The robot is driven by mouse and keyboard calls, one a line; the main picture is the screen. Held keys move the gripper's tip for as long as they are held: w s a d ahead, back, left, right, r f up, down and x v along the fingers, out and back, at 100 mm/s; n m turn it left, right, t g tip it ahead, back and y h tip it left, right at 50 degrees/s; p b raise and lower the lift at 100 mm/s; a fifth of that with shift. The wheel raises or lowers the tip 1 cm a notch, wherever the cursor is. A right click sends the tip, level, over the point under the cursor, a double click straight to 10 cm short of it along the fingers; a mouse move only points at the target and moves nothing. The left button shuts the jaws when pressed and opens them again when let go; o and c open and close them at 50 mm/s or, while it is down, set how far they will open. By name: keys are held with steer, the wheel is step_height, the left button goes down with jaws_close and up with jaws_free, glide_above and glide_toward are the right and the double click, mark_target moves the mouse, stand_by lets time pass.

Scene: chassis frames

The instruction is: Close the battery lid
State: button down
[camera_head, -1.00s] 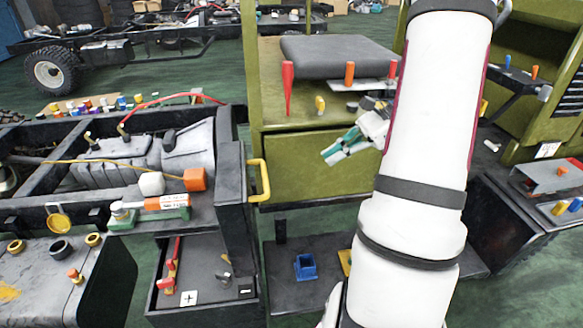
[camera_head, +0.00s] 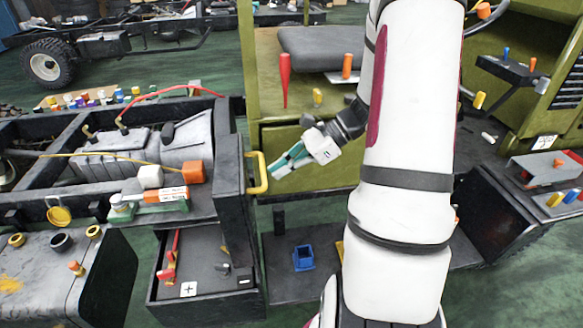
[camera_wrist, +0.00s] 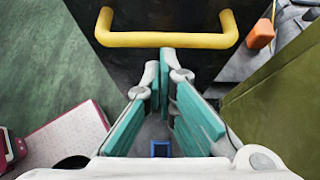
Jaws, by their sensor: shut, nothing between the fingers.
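The battery box (camera_head: 205,305) is open at the lower left in the head view, with plus and minus marks inside. A dark upright panel (camera_head: 231,165) stands at its right side and looks like the raised lid. A yellow handle (camera_head: 262,174) is on the panel's right face; the wrist view shows this handle (camera_wrist: 165,40) across the top. My gripper (camera_head: 274,171), with teal fingers, is just right of the handle. In the wrist view, the fingertips (camera_wrist: 166,57) are shut and empty near the handle's bar. I cannot tell whether they touch it.
A green cabinet (camera_head: 315,160) stands behind and right of my gripper. A blue holder (camera_head: 303,258) sits on the low dark shelf below. An orange block (camera_head: 193,172) and a white block (camera_head: 150,176) lie left of the panel. A red cable (camera_head: 172,90) arches behind.

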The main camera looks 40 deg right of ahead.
mark_target(232, 165)
stand_by(0.3)
steer(key=w+a+h+p, duration=0.1)
steer(key=w+a, duration=0.1)
steer(key=a, duration=0.1)
steer(key=w+a+g+h+p, duration=0.1)
steer(key=w+a, duration=0.1)
steer(key=a, duration=0.2)
steer(key=w+a+r+g+h+p, duration=0.1)
steer(key=w+a, duration=0.1)
steer(key=a, duration=0.1)
steer(key=shift+w+a+h, duration=0.25)
steer(key=shift+w+h, duration=0.05)
steer(key=shift+w, duration=0.05)
steer(key=w+a+f+g+h+b, duration=0.2)
steer(key=w+a+f+g+h, duration=0.15)
steer(key=w+a+f, duration=0.35)
steer(key=w+a+f+g+h+b, duration=0.15)
steer(key=w+a+f+h, duration=0.3)
steer(key=a, duration=0.45)
steer(key=w+a+f+b, duration=0.1)
steer(key=a+f+b, duration=0.1)
steer(key=f+b, duration=0.2)
steer(key=w+a+f+g+h+b, duration=0.1)
steer(key=w+a+f+b, duration=0.1)
steer(key=f, duration=0.6)
steer(key=shift+w+a+f+b, duration=0.15)
steer(key=shift+w+a+b, duration=0.1)
steer(key=shift+a+b, duration=0.7)
steer(key=shift+d, duration=0.2)
